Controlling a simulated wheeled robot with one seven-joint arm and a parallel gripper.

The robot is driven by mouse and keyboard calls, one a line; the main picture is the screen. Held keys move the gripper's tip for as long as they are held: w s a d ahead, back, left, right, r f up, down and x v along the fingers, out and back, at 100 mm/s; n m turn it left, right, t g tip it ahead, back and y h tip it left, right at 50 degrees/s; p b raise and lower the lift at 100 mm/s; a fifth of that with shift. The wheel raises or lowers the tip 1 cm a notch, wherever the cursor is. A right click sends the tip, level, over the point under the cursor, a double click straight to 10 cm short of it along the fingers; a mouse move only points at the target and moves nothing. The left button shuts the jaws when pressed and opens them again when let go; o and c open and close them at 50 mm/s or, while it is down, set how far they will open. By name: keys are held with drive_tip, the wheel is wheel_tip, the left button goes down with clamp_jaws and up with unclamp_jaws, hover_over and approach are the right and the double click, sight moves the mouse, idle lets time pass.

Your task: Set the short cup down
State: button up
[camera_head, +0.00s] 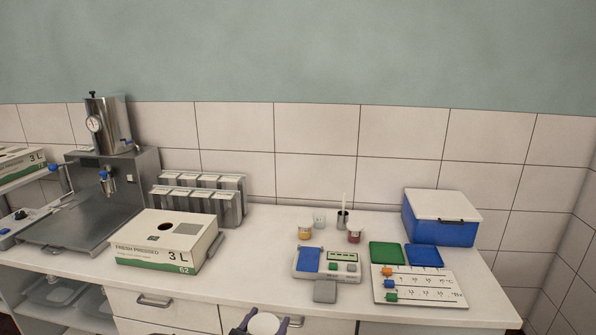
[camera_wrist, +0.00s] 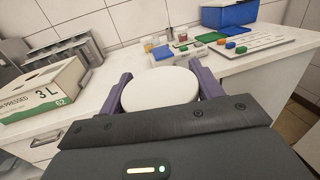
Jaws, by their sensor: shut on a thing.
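My gripper (camera_wrist: 165,88) is shut on a round, white-topped thing, which I take to be the short cup (camera_wrist: 160,90). Its purple fingers press on the cup's left and right sides. In the head view the cup (camera_head: 264,323) and my gripper (camera_head: 262,324) show at the bottom edge, in front of the counter's drawers. The cup's lower part is hidden by my gripper and the frame edge. The white counter (camera_head: 260,270) lies beyond the cup, and the cup looks apart from it.
A carton (camera_head: 165,240) stands on the counter's left, by a steel machine (camera_head: 110,195). A scale (camera_head: 327,264), small jars (camera_head: 305,230), green (camera_head: 387,252) and blue mats, a marked board (camera_head: 420,285) and a blue box (camera_head: 440,220) fill the right. The counter front between carton and scale is clear.

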drive_tip(key=w+d+f+n+y, duration=0.1)
drive_tip(key=d+f+n+y, duration=0.1)
drive_tip(key=d+f, duration=0.7)
drive_tip(key=w+d+f+n+t+y, duration=0.1)
drive_tip(key=d+f+y, duration=0.2)
drive_tip(key=d+f, duration=0.6)
drive_tip(key=d, duration=0.4)
drive_tip(key=shift+w+d+f+n+y+p, duration=0.3)
drive_tip(key=shift+w+f+n+y+p, duration=0.05)
drive_tip(key=shift+f+n+y, duration=0.05)
drive_tip(key=s+f, duration=0.4)
drive_tip(key=f, duration=0.1)
drive_tip(key=shift+s+f, duration=0.2)
drive_tip(key=shift+f, duration=0.05)
idle(0.7)
